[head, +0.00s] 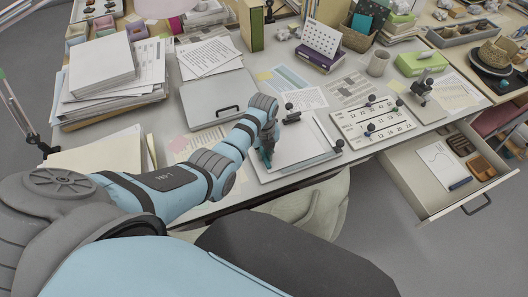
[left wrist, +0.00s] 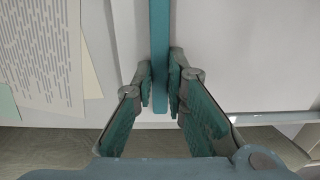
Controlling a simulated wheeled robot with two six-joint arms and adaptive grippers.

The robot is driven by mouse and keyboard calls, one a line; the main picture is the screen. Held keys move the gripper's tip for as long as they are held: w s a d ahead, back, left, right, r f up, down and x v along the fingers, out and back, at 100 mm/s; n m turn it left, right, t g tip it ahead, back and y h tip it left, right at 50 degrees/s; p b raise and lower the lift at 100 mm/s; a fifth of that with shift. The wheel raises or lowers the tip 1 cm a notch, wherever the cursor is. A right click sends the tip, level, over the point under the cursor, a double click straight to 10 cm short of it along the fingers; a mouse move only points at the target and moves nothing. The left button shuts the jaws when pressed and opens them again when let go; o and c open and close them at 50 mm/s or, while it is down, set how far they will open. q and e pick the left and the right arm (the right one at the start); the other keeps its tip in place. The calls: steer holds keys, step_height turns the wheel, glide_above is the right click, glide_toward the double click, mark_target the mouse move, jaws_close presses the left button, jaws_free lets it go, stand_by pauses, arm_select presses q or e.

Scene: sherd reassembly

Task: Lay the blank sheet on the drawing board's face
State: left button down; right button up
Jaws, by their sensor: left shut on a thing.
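The drawing board (head: 262,172) lies flat near the desk's front edge, with small dark clamps (head: 338,147) at its edges. A plain white surface, seemingly the blank sheet (head: 305,141), lies over or on its face; it fills the right of the left wrist view (left wrist: 245,60). I cannot tell whether it touches the board. My left gripper (head: 267,155) is at the board's left part. In the left wrist view its fingers (left wrist: 162,88) are shut on a narrow blue strip (left wrist: 160,45). I cannot tell whether the strip joins the sheet. My right gripper is out of view.
A grey closed case (head: 215,100) lies behind my left arm. Paper stacks (head: 105,75) fill the left. A calendar-like number board (head: 372,122) with dark clamps is close on the right. An open drawer (head: 425,205) juts out at the right front. Printed sheets (left wrist: 35,50) lie left.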

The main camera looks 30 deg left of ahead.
arm_select(q)
steer(key=c, duration=1.5)
jaws_free()
steer(key=shift+c, duration=0.2)
steer(key=shift+o, duration=0.3)
steer(key=o, duration=0.4)
step_height(320, 180, up, 7)
steer(key=p, duration=0.8)
steer(key=shift+r, duration=0.1)
